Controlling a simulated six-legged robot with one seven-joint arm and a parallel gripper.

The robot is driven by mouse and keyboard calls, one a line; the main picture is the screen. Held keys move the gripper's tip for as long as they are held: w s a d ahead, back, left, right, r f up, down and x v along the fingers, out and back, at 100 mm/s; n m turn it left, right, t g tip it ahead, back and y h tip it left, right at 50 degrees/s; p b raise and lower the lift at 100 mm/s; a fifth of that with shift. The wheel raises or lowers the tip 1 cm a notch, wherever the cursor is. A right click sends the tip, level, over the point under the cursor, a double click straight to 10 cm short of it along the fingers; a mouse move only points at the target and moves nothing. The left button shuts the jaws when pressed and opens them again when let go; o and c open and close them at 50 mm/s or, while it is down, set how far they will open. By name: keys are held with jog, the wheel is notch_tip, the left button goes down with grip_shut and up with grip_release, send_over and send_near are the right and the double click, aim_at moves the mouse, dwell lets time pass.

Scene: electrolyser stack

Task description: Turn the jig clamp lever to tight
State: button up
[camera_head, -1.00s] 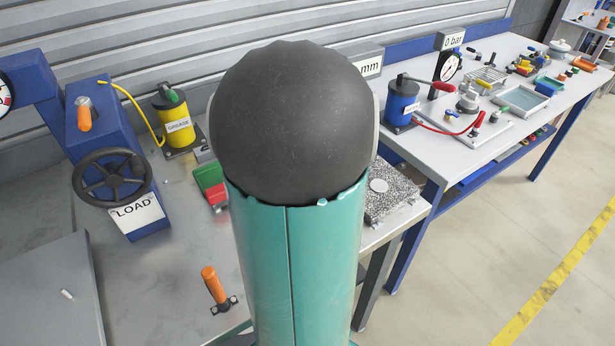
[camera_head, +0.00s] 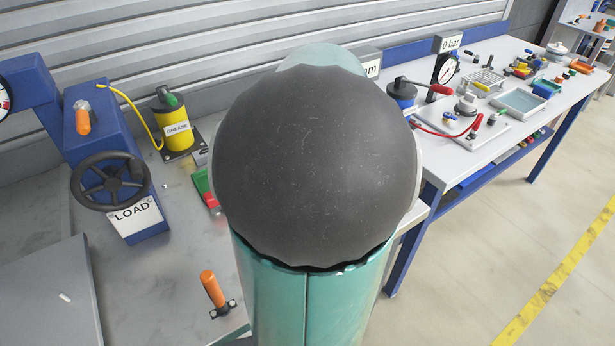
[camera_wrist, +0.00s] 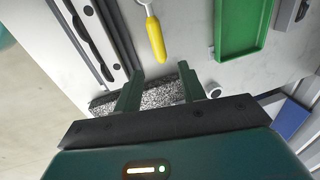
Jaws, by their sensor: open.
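An orange-handled lever (camera_head: 212,289) on a small black base stands near the front edge of the left bench in the head view. Another orange handle (camera_head: 83,117) is on the blue press with the black handwheel. I cannot tell which of them, if either, is the jig clamp lever. My gripper (camera_wrist: 158,82) is open and empty in the wrist view. Its two green fingers are apart above a speckled grey block (camera_wrist: 160,95), and I cannot tell whether they touch it. No clamp lever is recognisable in the wrist view. My arm hides the gripper in the head view.
The wrist view shows a yellow-handled tool (camera_wrist: 155,40), a green tray (camera_wrist: 241,30) and a dark rail (camera_wrist: 95,38). A gauge (camera_head: 447,68) and hose are on the right bench.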

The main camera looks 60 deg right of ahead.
notch_tip(320, 180, up, 8)
jog(key=s, duration=0.1)
jog(key=shift+s+a+f, duration=0.2)
jog(key=shift+a, duration=0.2)
